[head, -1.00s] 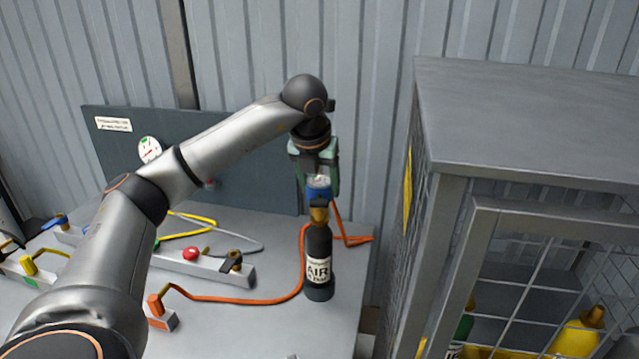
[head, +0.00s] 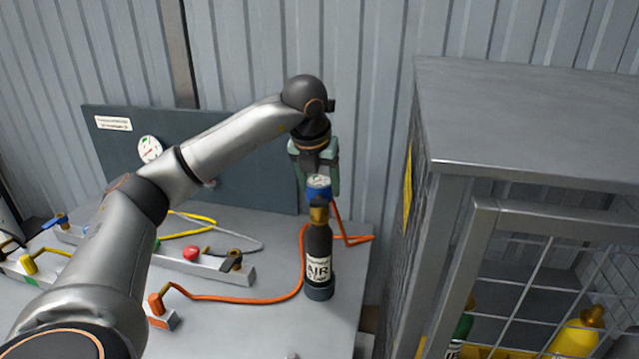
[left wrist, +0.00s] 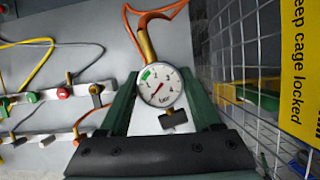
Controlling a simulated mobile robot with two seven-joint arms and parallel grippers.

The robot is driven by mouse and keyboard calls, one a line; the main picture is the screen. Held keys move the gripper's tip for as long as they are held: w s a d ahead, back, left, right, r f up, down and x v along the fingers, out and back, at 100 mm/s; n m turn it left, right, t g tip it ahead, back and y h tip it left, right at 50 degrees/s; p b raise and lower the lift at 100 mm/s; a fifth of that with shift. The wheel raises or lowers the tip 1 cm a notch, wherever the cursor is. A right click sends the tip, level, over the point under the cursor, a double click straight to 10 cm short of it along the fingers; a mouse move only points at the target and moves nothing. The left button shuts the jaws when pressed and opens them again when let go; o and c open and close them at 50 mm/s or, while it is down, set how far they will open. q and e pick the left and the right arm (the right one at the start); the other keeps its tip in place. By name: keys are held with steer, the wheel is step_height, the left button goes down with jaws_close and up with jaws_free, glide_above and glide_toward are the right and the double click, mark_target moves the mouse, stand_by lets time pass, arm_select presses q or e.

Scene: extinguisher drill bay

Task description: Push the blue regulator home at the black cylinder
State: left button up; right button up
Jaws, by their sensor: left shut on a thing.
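The blue regulator (head: 318,193) sits at the top of the black cylinder (head: 319,245), right above its brass valve (head: 318,212). I cannot tell whether it is fully seated. The cylinder stands upright on the bench and has a white AIR label. My left gripper (head: 321,190) points down and is shut on the regulator, one green finger on each side. In the left wrist view the regulator's round gauge face (left wrist: 160,87) lies between the fingers (left wrist: 160,100), with a brass fitting (left wrist: 146,45) beyond it. The cylinder is hidden there. My right gripper is not in view.
An orange hose (head: 235,299) runs from an orange block (head: 160,310) past the cylinder. A manifold bar (head: 215,264) with a red knob (head: 191,253) lies to the left. A mesh cage (head: 470,215) stands close on the right. The dark gauge panel (head: 250,180) stands behind.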

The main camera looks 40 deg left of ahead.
arm_select(q)
steer(key=shift+f+b, duration=0.45)
steer(key=shift+f, duration=0.2)
steer(key=o, duration=1.5)
steer(key=p+v, duration=0.1)
steer(key=v, duration=1.1)
steer(key=shift+s+r+p, duration=0.15)
steer(key=shift+r+p, duration=0.1)
steer(key=shift+p, duration=0.1)
